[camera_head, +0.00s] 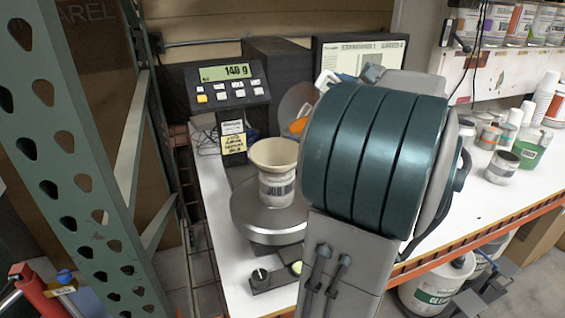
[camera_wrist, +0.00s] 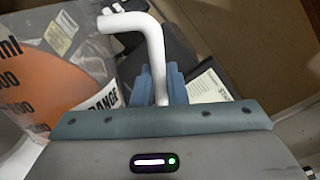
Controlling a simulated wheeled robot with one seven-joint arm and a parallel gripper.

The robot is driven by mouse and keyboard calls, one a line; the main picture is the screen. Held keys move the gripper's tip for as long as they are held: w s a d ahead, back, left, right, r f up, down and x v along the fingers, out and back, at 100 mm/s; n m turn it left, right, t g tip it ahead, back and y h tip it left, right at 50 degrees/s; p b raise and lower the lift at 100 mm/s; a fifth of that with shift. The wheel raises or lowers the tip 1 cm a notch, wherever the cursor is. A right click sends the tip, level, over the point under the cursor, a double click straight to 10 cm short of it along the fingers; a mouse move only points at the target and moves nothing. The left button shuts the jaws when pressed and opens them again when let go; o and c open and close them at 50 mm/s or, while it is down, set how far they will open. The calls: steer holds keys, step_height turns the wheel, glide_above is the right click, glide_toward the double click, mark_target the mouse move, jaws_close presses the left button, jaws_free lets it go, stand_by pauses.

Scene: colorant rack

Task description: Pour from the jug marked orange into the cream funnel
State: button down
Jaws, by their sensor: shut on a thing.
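The cream funnel (camera_head: 273,153) sits upright on a pale labelled container (camera_head: 277,189) on the round grey scale (camera_head: 262,217). The clear jug marked orange (camera_wrist: 65,80) fills the left of the wrist view, with an orange patch, ml markings and part of the word ORANGE. My gripper (camera_wrist: 159,84) is shut on the jug's white handle (camera_wrist: 146,27), its blue fingers on both sides of it. In the head view, my arm hides most of the jug; a sliver of it (camera_head: 297,104) shows right of the funnel. I cannot tell its exact tilt or whether liquid flows.
The scale display (camera_head: 227,85) reads about 140 g. A monitor (camera_head: 362,58) stands behind my arm. Cups and tubs, including a green-labelled container (camera_head: 529,149), stand at the right of the white bench (camera_head: 450,215). A green perforated upright (camera_head: 75,180) rises at the left.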

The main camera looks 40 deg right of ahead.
steer(key=shift+a+r+n, duration=0.25)
steer(key=shift+r+n, duration=0.05)
steer(key=shift+r, duration=0.15)
stand_by(2.0)
steer(key=shift+f, duration=0.1)
